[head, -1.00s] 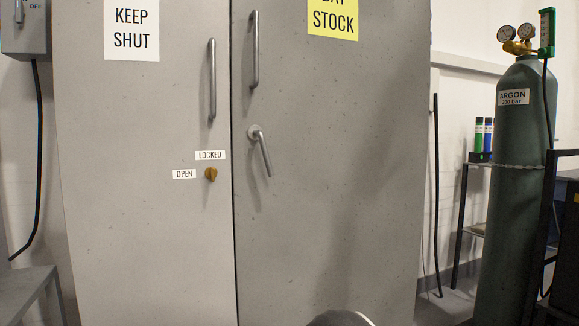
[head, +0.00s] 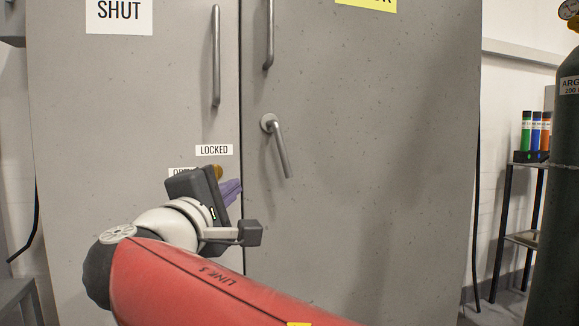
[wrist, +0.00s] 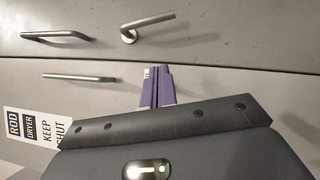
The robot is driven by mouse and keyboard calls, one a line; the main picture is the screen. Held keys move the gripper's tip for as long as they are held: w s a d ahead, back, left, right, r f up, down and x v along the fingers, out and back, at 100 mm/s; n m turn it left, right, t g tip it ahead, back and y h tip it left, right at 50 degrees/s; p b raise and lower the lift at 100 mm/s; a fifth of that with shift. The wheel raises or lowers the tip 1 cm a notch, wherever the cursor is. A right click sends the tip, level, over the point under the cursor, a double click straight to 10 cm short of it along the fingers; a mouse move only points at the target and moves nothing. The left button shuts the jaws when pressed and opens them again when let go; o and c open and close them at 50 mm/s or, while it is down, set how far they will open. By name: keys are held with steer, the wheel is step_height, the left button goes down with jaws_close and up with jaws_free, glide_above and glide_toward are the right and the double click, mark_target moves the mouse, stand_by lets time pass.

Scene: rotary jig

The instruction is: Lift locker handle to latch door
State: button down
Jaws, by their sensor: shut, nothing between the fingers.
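The grey locker's right door (head: 370,130) carries a lever handle (head: 282,150) on a round rose. The lever hangs down, tilted slightly to the right at its lower end. It also shows near the top of the wrist view (wrist: 152,23). My gripper (head: 236,187) has purple fingers, which are shut and empty. In the head view it appears left of and a little below the lever, in front of the left door (head: 100,120). In the wrist view the fingertips (wrist: 158,70) show apart from the lever. The brass turn knob (head: 218,171) is mostly hidden behind my gripper, beside the LOCKED label (head: 213,150).
Upright pull bars (head: 216,55) and (head: 269,35) are fixed on the two doors. At the right stand an argon cylinder (head: 555,200) and a small rack with coloured tubes (head: 532,135). The door face right of the lever is clear.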

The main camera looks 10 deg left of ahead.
steer(key=shift+w+d+r+p, duration=0.4)
steer(key=shift+w+d, duration=0.1)
steer(key=shift+w, duration=1.6)
steer(key=shift+w+d+r+p, duration=0.45)
steer(key=shift+w+d, duration=0.1)
steer(key=shift+w, duration=1.5)
steer(key=shift+w+d+r+p, duration=0.4)
steer(key=shift+w+d, duration=0.1)
steer(key=shift+w, duration=1.6)
steer(key=shift+f, duration=0.15)
steer(key=shift+w+d+n+b, duration=0.2)
steer(key=shift+n+b, duration=0.2)
steer(key=shift+b, duration=0.3)
